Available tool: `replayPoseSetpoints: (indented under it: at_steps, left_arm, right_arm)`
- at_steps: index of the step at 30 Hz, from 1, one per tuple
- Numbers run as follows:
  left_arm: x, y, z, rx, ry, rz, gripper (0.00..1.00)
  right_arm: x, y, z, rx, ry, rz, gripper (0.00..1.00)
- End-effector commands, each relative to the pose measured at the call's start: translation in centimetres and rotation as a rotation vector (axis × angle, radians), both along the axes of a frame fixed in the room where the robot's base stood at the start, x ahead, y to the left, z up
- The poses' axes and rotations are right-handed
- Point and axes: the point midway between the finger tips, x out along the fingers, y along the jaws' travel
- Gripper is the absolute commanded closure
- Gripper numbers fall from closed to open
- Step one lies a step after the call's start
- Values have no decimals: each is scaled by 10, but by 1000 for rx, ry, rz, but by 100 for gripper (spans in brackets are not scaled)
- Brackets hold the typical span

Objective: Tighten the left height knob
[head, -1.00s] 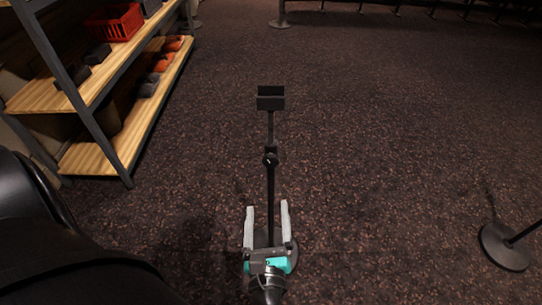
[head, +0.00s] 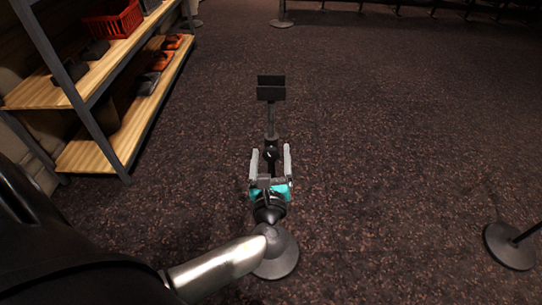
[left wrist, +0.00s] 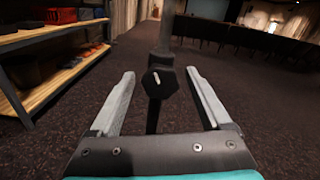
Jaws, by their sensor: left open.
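The height knob (left wrist: 160,82) is a black faceted knob with a white mark, on the upright pole of a black stand. In the left wrist view it sits between and a little beyond the fingertips of my open left gripper (left wrist: 158,84); contact does not show. In the head view the left gripper (head: 270,150) reaches up around the stand's pole, its two grey fingers on either side of the knob (head: 270,153). The stand's flat black top plate (head: 271,88) is above, and its round base (head: 276,258) is partly behind my arm. My right gripper is not in view.
A shelf rack (head: 100,90) with a red basket (head: 112,22) and dark and orange items stands at the left. Another stand's round base (head: 510,246) is at the right.

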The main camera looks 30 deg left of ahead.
Motion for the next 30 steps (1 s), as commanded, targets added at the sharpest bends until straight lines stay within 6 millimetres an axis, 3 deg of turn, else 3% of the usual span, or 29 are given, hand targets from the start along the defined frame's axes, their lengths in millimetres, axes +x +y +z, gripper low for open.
replayPoseSetpoints:
  at_steps: [12, 30]
  left_arm:
    - [6, 4, 1, 0, 0, -1, 21]
    - [5, 4, 0, 0, 0, 0, 88]
  right_arm:
    - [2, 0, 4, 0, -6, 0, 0]
    - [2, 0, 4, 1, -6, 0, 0]
